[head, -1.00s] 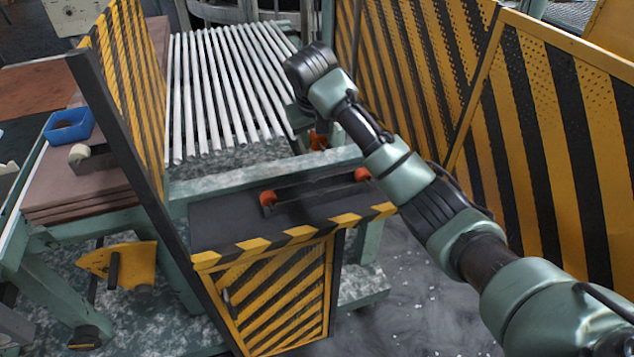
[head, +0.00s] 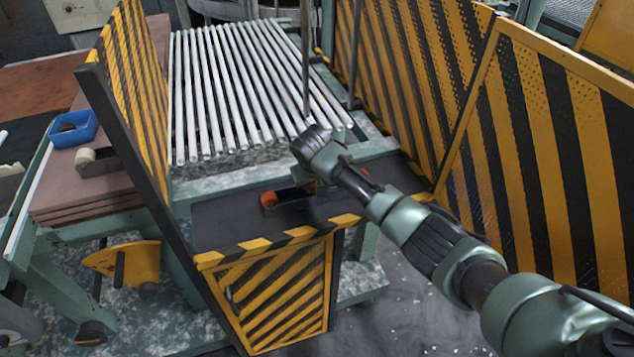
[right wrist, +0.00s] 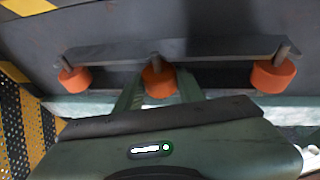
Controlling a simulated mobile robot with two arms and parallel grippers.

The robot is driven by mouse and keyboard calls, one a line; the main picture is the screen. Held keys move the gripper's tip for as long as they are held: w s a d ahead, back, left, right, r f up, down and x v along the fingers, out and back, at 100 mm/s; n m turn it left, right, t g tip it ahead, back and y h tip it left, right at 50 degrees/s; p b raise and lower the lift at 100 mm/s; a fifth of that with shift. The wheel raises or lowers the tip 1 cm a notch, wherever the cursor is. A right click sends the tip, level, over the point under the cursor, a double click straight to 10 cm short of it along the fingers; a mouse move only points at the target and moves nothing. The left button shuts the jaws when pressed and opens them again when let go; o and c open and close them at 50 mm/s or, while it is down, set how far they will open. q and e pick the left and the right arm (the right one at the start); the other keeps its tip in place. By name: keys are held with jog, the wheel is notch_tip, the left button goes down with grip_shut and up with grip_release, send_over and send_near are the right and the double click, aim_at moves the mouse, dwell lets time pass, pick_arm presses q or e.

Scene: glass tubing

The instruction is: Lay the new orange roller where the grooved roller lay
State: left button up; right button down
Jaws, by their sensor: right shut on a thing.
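A dark bracket rail (right wrist: 215,50) with upright pegs lies on the dark table top (head: 225,220). An orange roller sits at each end, one at the left (right wrist: 75,80) and one at the right (right wrist: 273,77) of the right wrist view. Another orange roller (right wrist: 158,81) is at the middle peg, between my right gripper's fingers (right wrist: 158,92). My right gripper is shut on it. I cannot tell whether this roller rests on the rail or is just above it. In the head view one end roller (head: 268,199) shows, and my wrist hides much of the rail.
Striped guard panels stand at the left (head: 140,90) and right (head: 530,150). A rack of white glass tubes (head: 235,90) lies behind. The table top's front part is clear.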

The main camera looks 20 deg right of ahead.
jog(key=shift+f, duration=0.25)
jog(key=c, duration=0.9)
grip_release()
jog(key=shift+r, duration=0.4)
jog(key=b+v, duration=0.1)
jog(key=v, duration=1.1)
jog(key=shift+b, duration=0.35)
jog(key=shift+f, duration=0.1)
